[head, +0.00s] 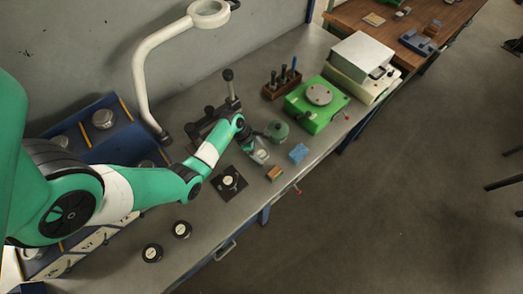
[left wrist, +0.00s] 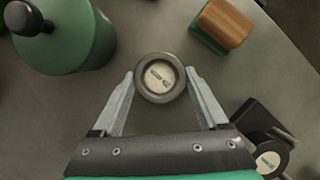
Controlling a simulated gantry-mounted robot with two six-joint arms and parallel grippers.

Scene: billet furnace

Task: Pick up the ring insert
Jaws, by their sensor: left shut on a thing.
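The ring insert (left wrist: 142,90) is a round dark-grey ring with a pale labelled centre. In the left wrist view it sits between the fingertips of my left gripper (left wrist: 160,74), which touch it from both sides; the gripper is shut on it. In the head view my left gripper (head: 259,153) is over the bench between the green lidded pot and the black plate. I cannot tell whether the ring is clear of the bench. Similar dark discs with pale centres lie near the front edge (head: 182,229) and further left (head: 152,253). My right gripper is not in view.
A green pot with a black knob (left wrist: 70,40) stands close by. A wood-topped block (left wrist: 225,22) and a black plate holding a disc (head: 229,190) are near. A blue sponge (head: 299,152), green device (head: 302,112) and lamp arm (head: 138,72) stand around. Bare bench lies towards the front.

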